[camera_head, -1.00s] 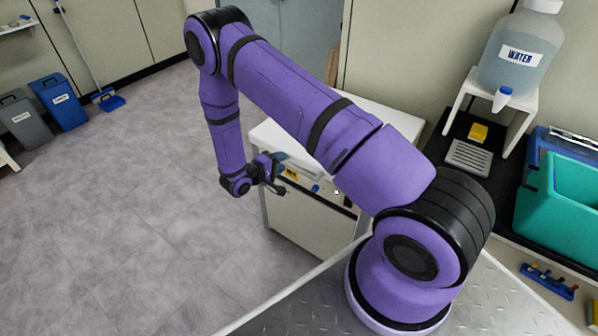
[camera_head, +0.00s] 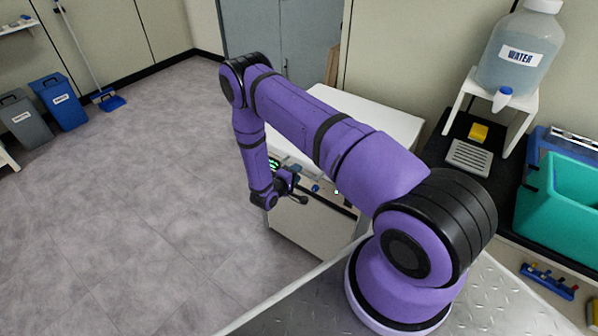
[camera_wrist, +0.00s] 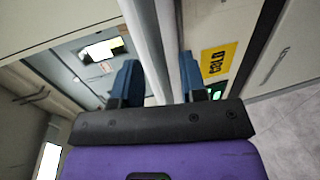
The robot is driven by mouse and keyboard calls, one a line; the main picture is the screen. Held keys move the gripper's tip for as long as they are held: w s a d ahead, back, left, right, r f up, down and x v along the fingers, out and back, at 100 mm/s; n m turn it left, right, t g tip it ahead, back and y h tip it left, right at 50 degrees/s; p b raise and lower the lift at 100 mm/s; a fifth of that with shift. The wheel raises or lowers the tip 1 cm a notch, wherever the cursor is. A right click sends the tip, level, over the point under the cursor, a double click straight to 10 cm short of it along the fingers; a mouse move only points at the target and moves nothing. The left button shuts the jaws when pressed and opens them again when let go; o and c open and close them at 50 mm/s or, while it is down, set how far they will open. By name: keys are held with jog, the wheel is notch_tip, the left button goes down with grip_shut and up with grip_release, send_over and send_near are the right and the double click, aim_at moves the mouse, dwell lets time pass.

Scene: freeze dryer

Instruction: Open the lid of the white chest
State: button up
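The white chest (camera_head: 305,228) stands on the floor behind my arm in the head view. Its flat white lid (camera_head: 385,117) lies closed as far as I can see, partly hidden by my arm. My gripper (camera_head: 296,198) is low at the chest's front, near the control panel. In the wrist view, the two blue fingertips of my gripper (camera_wrist: 160,80) are apart. A pale edge of the chest (camera_wrist: 150,40) runs between them. I cannot tell whether they touch it. A yellow label (camera_wrist: 217,60) sits right of the fingers, with a green display (camera_wrist: 215,90) below it.
A black-topped bench at right holds a water container (camera_head: 520,55) on a white stand and a teal bin (camera_head: 560,205). Blue (camera_head: 60,102) and grey (camera_head: 25,122) bins stand at far left. The floor left of the chest is clear.

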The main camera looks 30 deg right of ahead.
jog(key=shift+x, duration=1.2)
grip_shut()
jog(key=shift+r, duration=0.1)
